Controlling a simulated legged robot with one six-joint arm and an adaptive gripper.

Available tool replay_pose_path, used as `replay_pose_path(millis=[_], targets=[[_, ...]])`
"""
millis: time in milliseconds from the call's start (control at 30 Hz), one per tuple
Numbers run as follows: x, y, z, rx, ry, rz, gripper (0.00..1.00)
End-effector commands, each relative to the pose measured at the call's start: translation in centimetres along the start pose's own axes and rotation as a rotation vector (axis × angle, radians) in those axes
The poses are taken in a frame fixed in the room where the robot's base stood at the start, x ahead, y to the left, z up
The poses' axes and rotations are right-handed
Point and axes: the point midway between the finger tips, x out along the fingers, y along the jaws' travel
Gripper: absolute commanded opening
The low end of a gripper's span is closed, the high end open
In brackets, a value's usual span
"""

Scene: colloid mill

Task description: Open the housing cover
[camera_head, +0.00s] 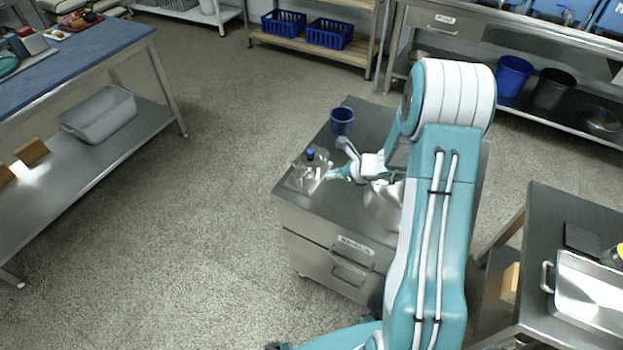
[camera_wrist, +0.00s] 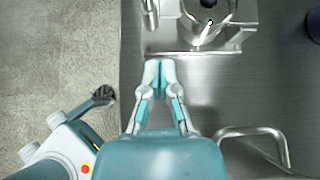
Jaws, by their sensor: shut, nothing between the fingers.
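The colloid mill (camera_head: 308,172), a small metal machine with a blue part on top, stands on the left part of a steel cabinet top. In the wrist view its round metal housing (camera_wrist: 209,20) and flat base plate (camera_wrist: 215,45) show at the top edge, cut off by the frame. I cannot tell the cover apart from the housing. My gripper (camera_wrist: 159,68) has its fingertips together, empty, just below the left end of the base plate in the picture. In the head view my gripper (camera_head: 331,177) is at the mill's right side, partly hidden by my arm.
The steel cabinet (camera_head: 325,225) has a blue cup (camera_head: 342,121) at its back and a shiny metal vessel (camera_head: 383,205) partly behind my arm. A curved metal handle (camera_wrist: 250,132) shows in the wrist view. A table (camera_head: 575,215) stands right; open floor (camera_head: 200,230) lies left.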

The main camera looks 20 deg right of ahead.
Motion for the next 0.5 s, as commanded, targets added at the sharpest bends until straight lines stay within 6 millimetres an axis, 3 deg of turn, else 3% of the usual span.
replay_pose_path(millis=[167,500], targets=[[1.1,-0.1,-0.3,0.015,-0.001,-0.003,0.0],[7.0,-0.1,-0.3,0.013,0.0,-0.001,0.0]])
